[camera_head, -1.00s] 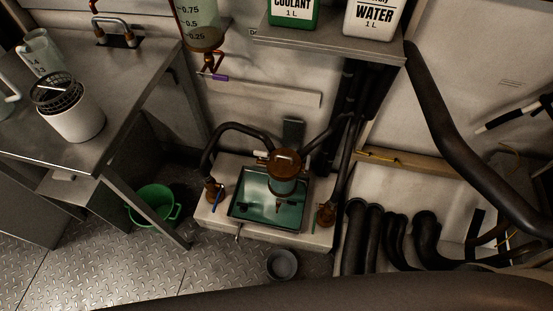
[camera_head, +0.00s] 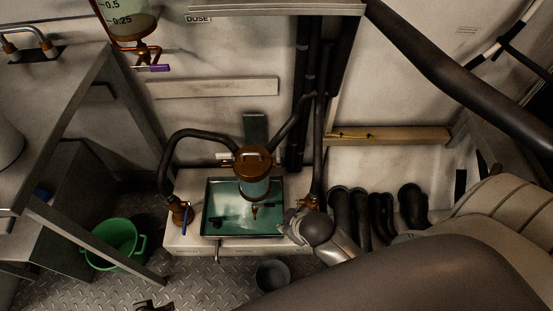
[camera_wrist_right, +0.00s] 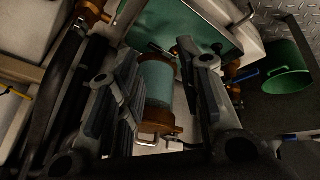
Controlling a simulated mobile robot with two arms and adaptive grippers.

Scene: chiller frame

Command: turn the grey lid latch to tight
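The copper-brown lid (camera_head: 257,160) tops a clear cylinder (camera_head: 256,188) over a green tray (camera_head: 215,222). In the right wrist view the cylinder (camera_wrist_right: 158,82) lies between my finger pads, with its lid (camera_wrist_right: 165,126) below it. A pale metal loop on the lid (camera_wrist_right: 147,140) may be the grey latch; its setting cannot be read. My right gripper (camera_wrist_right: 160,52) is open, with nothing clearly pinched. In the head view it (camera_head: 297,222) is right of the tray, partly hidden by its own wrist. A dark shape at the bottom edge may be my left gripper (camera_head: 152,305).
A valve with a blue handle (camera_head: 181,212) stands left of the tray. Black hoses (camera_head: 365,220) rise at the right. A green bucket (camera_head: 115,243) and a grey bowl (camera_head: 272,275) are on the floor. A metal table (camera_head: 65,120) fills the left; a shelf (camera_head: 275,8) is above.

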